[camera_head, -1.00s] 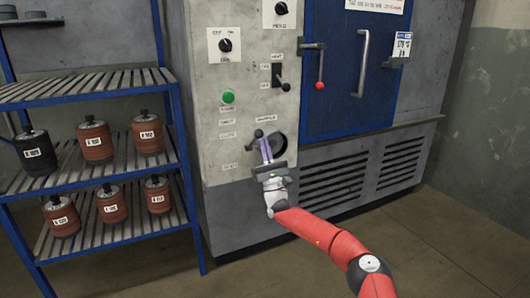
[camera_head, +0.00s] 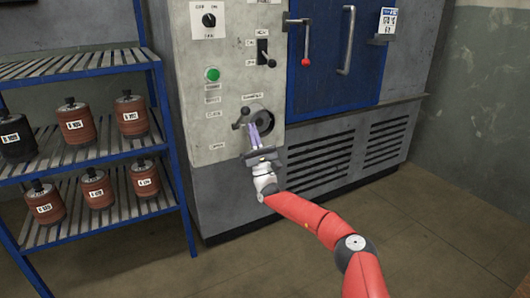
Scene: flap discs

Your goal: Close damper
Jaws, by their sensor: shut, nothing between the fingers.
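The damper is a round dark opening (camera_head: 263,122) low on the grey front panel of the oven, with a dark lever handle (camera_head: 240,119) at its left. My gripper (camera_head: 253,132) is just in front of them, its purple-grey fingers pointing up, together and empty. The fingers overlap the left part of the opening and sit just right of the lever's end. I cannot tell whether they touch the lever. Small labels stand around the damper, too small to read.
Above are a green button (camera_head: 212,74), a black switch (camera_head: 264,53) and a rotary knob (camera_head: 209,20). A blue door (camera_head: 335,80) with a red-tipped lever (camera_head: 305,61) is at right. A blue rack (camera_head: 170,140) with several labelled rolls stands left. The floor at right is clear.

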